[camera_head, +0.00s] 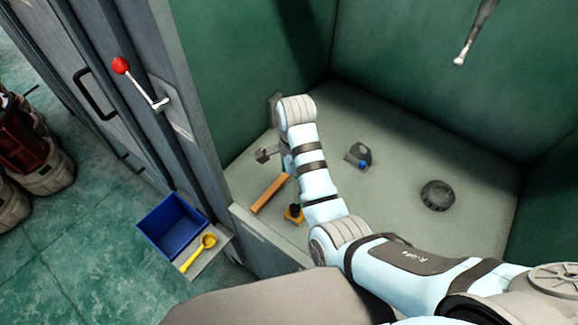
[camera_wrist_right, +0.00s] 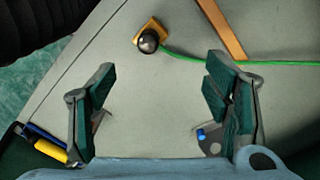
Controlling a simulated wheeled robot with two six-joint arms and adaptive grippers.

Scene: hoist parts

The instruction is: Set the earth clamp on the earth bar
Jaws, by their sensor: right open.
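A yellow block with a round black knob, which looks like the earth clamp (camera_head: 294,214), sits on the grey cabinet floor. In the right wrist view the clamp (camera_wrist_right: 149,39) is near the top, beyond the fingertips, with a green cable running right from it. The orange-brown earth bar (camera_head: 270,193) lies beside it; it also shows in the right wrist view (camera_wrist_right: 222,30), passing above the cable. My right gripper (camera_wrist_right: 162,105) is open and empty, its fingers wide apart over bare floor. In the head view my arm partly hides the area around it. My left gripper is not in view.
A grey part with a blue button (camera_head: 359,155) and a dark round knob (camera_head: 437,195) stand on the cabinet floor. Green walls enclose it. A blue bin (camera_head: 172,225), a yellow scoop (camera_head: 199,253) and a red-knobbed lever (camera_head: 121,66) are at the left.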

